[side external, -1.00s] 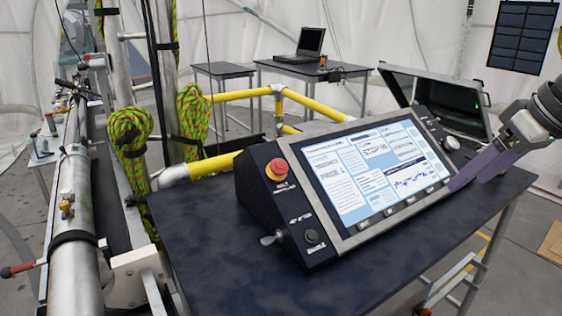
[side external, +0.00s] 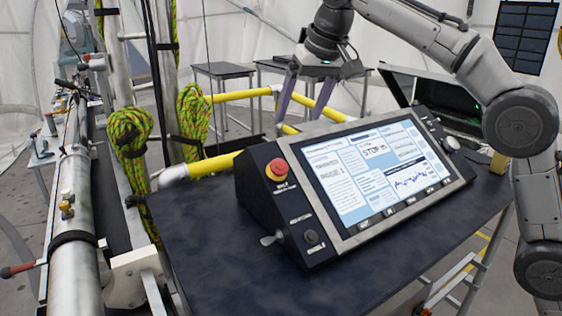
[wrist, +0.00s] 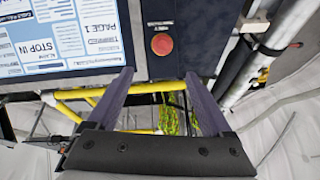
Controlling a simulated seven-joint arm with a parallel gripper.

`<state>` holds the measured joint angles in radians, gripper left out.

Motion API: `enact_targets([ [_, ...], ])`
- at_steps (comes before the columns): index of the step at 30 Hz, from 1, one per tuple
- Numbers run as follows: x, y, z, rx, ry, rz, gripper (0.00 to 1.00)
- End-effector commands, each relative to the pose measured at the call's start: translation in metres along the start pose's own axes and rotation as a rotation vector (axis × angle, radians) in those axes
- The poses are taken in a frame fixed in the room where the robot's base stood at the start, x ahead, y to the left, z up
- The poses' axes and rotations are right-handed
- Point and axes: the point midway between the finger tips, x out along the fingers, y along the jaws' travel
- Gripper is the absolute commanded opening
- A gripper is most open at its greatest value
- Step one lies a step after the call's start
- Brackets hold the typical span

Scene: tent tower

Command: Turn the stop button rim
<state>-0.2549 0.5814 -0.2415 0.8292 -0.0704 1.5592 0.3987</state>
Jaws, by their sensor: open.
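The red stop button (side external: 276,168) with a yellow base sits at the upper left of the black control console (side external: 247,205), left of its screen. In the wrist view the stop button (wrist: 162,44) lies ahead of the fingers, roughly between their lines. My gripper (side external: 297,118) hangs fingers-down behind the console, to the right of and beyond the button in the side view. Its two purple-grey fingers are spread apart with nothing between them, and they also show in the wrist view (wrist: 156,80). The gripper does not touch the button.
The screen (side external: 365,170) fills most of the console. A small lever (side external: 271,239) and a black knob (side external: 312,237) sit below the button. Yellow pipes (side external: 212,164) and rope-wrapped poles (side external: 192,115) stand behind and left. The dark table (side external: 200,270) is clear in front.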

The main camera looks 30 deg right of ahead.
Motion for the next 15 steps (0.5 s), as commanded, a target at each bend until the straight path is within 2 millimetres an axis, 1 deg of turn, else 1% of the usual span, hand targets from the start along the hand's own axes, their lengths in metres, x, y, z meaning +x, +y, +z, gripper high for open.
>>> enact_targets([
  [1, 0.007, -0.003, 0.001, -0.006, -0.012, 0.003, 0.84],
  [5, 0.017, -0.006, 0.003, -0.012, -0.018, 0.003, 0.84],
  [8, 0.029, -0.006, 0.003, -0.011, -0.02, 0.004, 0.84],
  [11, 0.047, -0.005, 0.004, -0.011, -0.021, 0.005, 0.84],
  [15, 0.075, -0.005, 0.004, -0.01, -0.022, 0.005, 0.84],
])
